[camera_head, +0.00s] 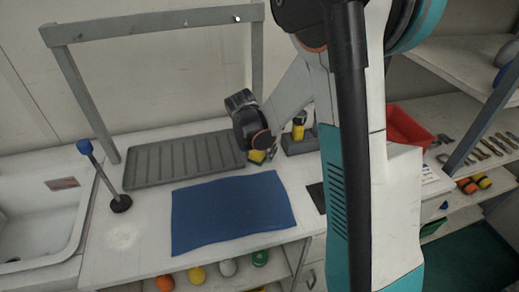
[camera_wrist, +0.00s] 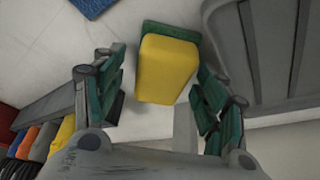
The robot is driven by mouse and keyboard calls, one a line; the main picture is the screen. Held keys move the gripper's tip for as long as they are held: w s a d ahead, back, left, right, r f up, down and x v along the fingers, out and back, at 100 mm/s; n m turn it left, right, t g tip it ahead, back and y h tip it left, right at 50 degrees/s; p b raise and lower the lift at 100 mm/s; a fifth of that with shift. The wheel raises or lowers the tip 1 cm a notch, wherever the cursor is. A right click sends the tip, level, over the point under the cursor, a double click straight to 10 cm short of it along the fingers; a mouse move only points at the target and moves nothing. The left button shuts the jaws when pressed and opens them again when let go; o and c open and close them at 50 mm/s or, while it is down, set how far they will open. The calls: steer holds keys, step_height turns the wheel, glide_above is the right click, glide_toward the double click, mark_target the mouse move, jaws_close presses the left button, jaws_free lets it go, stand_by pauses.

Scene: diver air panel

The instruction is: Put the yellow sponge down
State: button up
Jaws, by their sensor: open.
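The yellow sponge (camera_wrist: 168,68), a yellow block with a green layer, sits between my gripper's fingers in the wrist view, over the pale counter. A gap shows between it and the left finger; on the right the finger is close, and I cannot tell if it touches. My gripper (camera_wrist: 160,78) is open. In the head view the sponge (camera_head: 257,156) is small, at the counter by the right end of the grey ribbed tray (camera_head: 150,181), with my gripper (camera_head: 264,152) at it. Its underside is hidden, so its contact with the counter is unclear.
A blue mat (camera_head: 230,215) lies in front on the counter. A yellow and dark item (camera_head: 298,130) stands in a grey holder behind, right of my wrist. A grey frame (camera_head: 150,22) rises over the tray. A sink (camera_head: 35,215) is left; a red bin (camera_head: 408,128) is right.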

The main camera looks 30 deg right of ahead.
steer(key=p+v, duration=0.4)
steer(key=v, duration=0.8)
steer(key=s+a+r+n+t+y, duration=0.1)
steer(key=s+a+r+n, duration=0.1)
steer(key=s, duration=0.5)
steer(key=s+a+r+n+t+y, duration=0.1)
steer(key=s+a+r+n+t, duration=0.1)
steer(key=s+a+r+n, duration=0.1)
steer(key=s+a+r+n+t+y, duration=0.1)
steer(key=s+a+r+n, duration=0.2)
steer(key=s, duration=0.7)
steer(key=shift+s+a+r+n+t+y, duration=0.15)
steer(key=shift+s+r+n+t+y, duration=0.2)
steer(key=shift+r+n, duration=1)
steer(key=shift+f+n, duration=0.25)
